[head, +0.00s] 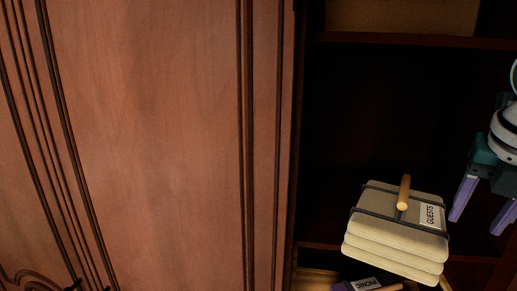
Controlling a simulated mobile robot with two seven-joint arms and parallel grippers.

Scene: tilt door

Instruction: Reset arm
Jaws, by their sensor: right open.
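My right gripper (482,206) is at the right edge of the head view, partly cut off by the frame. Its two purple fingers point down and are apart, with nothing between them. It is to the right of a beige strapped stack (395,232) with a wooden handle and a "GUESTS" label, and does not touch it in the picture. A brown wooden door (150,130) fills the left and middle of the view.
A dark open cabinet compartment (365,110) is right of the door, with a shelf edge (410,40) above. The upper compartment holds a tan surface (400,15).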

